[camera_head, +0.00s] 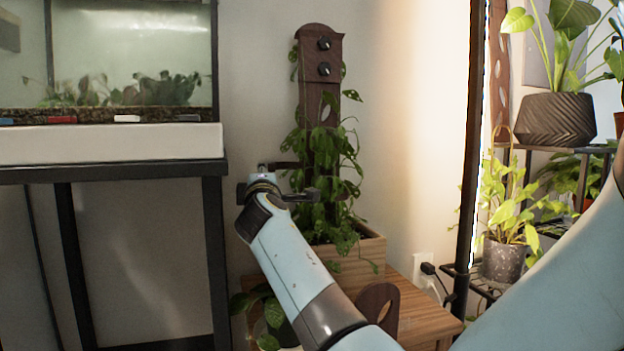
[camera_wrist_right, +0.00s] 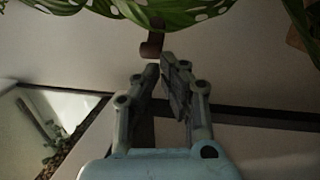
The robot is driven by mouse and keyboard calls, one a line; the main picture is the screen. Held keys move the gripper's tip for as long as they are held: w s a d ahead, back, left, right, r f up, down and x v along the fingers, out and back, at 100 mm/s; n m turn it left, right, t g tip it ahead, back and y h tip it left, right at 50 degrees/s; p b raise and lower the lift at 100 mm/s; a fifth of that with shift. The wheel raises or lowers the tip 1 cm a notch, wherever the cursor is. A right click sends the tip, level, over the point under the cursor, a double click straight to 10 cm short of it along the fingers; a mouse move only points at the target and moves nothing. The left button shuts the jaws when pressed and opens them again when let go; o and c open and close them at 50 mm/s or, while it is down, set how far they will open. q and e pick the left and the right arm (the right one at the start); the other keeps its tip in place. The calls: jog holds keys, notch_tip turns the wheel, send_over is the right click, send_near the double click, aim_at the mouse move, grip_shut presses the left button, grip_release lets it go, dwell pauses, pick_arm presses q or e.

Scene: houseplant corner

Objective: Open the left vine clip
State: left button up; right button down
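A dark brown plant board (camera_head: 320,90) stands in a wooden planter, covered in green vines. A short dark brown bar (camera_head: 285,165) sticks out to its left among the leaves; it looks like the left vine clip. In the right wrist view a brown piece (camera_wrist_right: 152,48) hangs from the leaves just beyond my fingertips and looks like the same clip. My right gripper (camera_head: 287,184) is beside the vines, just in front of the bar. Its fingers (camera_wrist_right: 161,66) are close together with a narrow gap and hold nothing visible. My left gripper is out of view.
The planter (camera_head: 350,262) sits on a wooden stand (camera_head: 415,300). Vines (camera_head: 330,185) hang close around my gripper. A glass tank (camera_head: 110,60) on a black-legged table (camera_head: 212,250) stands left. A plant rack (camera_head: 470,150) with pots is right.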

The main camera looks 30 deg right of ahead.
jog(key=shift+r, duration=0.15)
jog(key=v, duration=0.7)
jog(key=shift+s+a+f, duration=0.15)
jog(key=shift+s+f, duration=0.1)
jog(key=shift+f, duration=0.05)
